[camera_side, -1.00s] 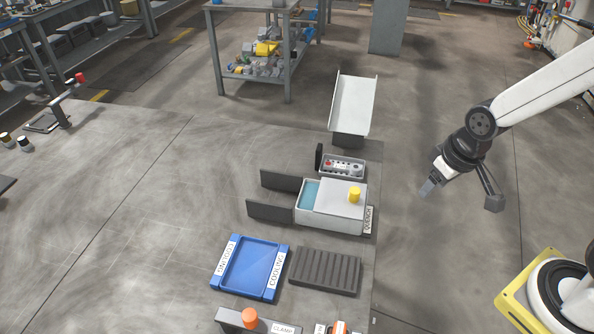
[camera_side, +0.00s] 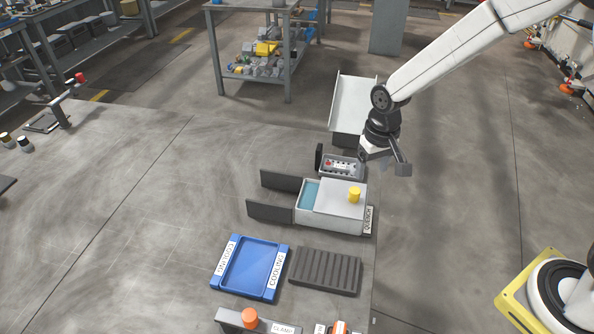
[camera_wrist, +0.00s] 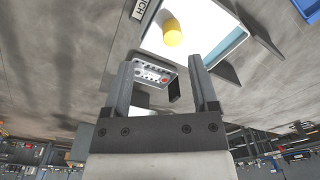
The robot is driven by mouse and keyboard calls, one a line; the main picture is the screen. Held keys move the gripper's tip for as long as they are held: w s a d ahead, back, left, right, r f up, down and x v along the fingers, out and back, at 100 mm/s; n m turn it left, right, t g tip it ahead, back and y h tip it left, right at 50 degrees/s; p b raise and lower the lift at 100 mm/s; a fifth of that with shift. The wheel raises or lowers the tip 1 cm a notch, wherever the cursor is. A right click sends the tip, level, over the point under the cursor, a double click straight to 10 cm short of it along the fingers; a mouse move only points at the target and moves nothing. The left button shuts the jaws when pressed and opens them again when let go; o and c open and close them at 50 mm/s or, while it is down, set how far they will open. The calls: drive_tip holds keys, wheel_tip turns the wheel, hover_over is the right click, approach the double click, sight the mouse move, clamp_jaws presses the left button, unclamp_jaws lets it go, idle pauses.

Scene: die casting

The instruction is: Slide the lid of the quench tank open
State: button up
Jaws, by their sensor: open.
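The quench tank (camera_side: 328,222) is a pale box on the table with a label at its right end. Its light lid (camera_side: 333,200) covers most of the top. A strip of teal water (camera_side: 309,194) shows at the left end. A yellow knob (camera_side: 354,194) stands on the lid towards its right side; it also shows in the wrist view (camera_wrist: 172,33), beyond the fingertips. My gripper (camera_side: 362,158) is open and empty, above and behind the tank near the control box. In the wrist view both fingers (camera_wrist: 162,68) are apart, touching nothing visible.
The control box (camera_side: 342,167) with buttons is just behind the tank. A white chute (camera_side: 353,103) stands further back. Two dark plates (camera_side: 270,212) extend left of the tank. A blue cooling tray (camera_side: 252,267) and a ribbed dark block (camera_side: 325,271) lie in front.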

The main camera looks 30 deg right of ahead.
sight(355, 190)
drive_tip(key=shift+w+a+f+g, duration=0.15)
drive_tip(key=shift+w+a+f, duration=0.25)
drive_tip(key=shift+w, duration=0.25)
drive_tip(key=shift+w+a+f+g, duration=0.15)
drive_tip(key=shift+w+a+f, duration=0.15)
drive_tip(key=shift+w+f, duration=0.3)
drive_tip(key=shift+f, duration=3.8)
clamp_jaws()
